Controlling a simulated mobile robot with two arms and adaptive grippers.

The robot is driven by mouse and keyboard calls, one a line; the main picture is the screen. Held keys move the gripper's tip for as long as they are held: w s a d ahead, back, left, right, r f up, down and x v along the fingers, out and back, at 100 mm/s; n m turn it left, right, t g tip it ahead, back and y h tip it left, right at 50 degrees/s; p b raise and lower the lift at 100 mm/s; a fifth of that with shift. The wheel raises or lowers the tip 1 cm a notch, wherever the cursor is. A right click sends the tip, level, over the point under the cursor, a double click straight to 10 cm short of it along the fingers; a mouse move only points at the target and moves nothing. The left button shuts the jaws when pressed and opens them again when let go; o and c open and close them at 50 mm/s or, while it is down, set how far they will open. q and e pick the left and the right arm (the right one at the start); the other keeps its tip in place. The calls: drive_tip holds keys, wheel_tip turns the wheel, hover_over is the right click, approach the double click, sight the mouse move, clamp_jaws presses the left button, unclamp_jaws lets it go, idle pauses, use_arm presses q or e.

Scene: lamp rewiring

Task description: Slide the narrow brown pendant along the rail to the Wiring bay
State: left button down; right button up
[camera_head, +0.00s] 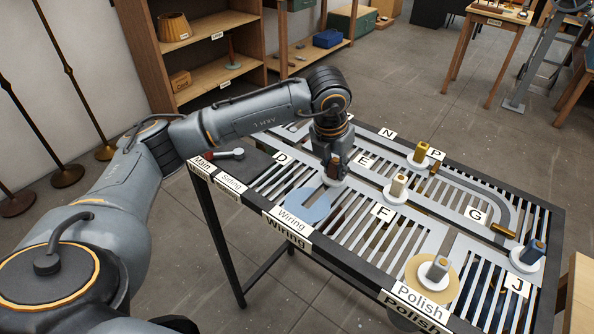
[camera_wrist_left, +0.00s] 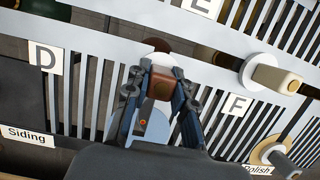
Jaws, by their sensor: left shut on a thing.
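The narrow brown pendant (camera_wrist_left: 165,85) stands between the fingers of my left gripper (camera_wrist_left: 160,92) in the left wrist view; its white disc (camera_wrist_left: 157,46) shows just beyond. In the head view my left gripper (camera_head: 335,163) reaches down onto it near label E, shut on it, and hides most of it. The Wiring bay (camera_head: 300,205) is a pale blue round plate with a slot, at the table's front edge beside the Wiring sign (camera_head: 289,233). The pendant is just behind and right of this plate. My right gripper is not in view.
Brass-coloured blocks (camera_head: 503,230) sit on the rails.

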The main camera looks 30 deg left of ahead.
use_arm(q)
drive_tip(key=shift+s+a+f+b, duration=0.15)
drive_tip(key=shift+s+b, duration=0.15)
drive_tip(key=shift+s, duration=1.4)
drive_tip(key=shift+s+a+f+b, duration=0.15)
drive_tip(key=shift+s+b, duration=0.2)
drive_tip(key=shift+s, duration=1.35)
drive_tip(key=shift+s+a+b, duration=0.15)
drive_tip(key=shift+s+b, duration=0.15)
drive_tip(key=shift+s, duration=1.4)
drive_tip(key=c, duration=1)
unclamp_jaws()
drive_tip(key=shift+c, duration=0.2)
drive_tip(key=shift+w, duration=0.15)
drive_tip(key=shift+a, duration=0.1)
drive_tip(key=shift+r, duration=0.1)
drive_tip(key=v, duration=1.2)
drive_tip(key=shift+w, duration=0.1)
